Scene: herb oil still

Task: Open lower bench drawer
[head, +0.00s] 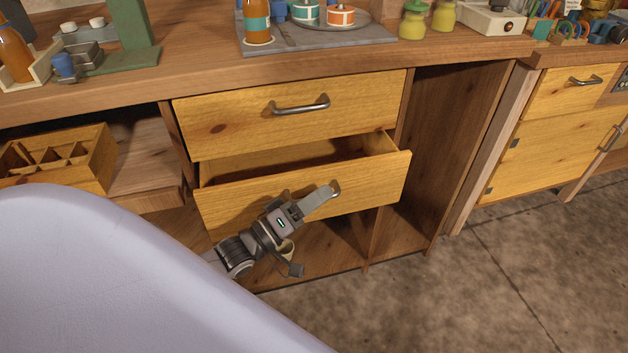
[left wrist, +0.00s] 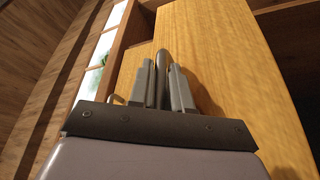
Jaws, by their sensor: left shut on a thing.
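The lower bench drawer (head: 300,195) has a yellow wooden front and is partly pulled out. A strip of its empty-looking inside shows above the front in the head view. My left gripper (head: 331,190) is shut on the drawer's metal bar handle, at the front's upper middle. In the left wrist view, the two fingers of my left gripper (left wrist: 166,88) stand on either side of the grey handle (left wrist: 161,65), with the yellow drawer front (left wrist: 225,75) beside them. The gripper and arm hide part of the front's lower middle. My right gripper is not in view.
The upper drawer (head: 285,118) above is shut. The bench top (head: 200,65) holds a tray (head: 320,38) with a bottle and tins. A divided wooden box (head: 85,160) sits on the shelf at left. Bare floor (head: 450,290) lies in front at right.

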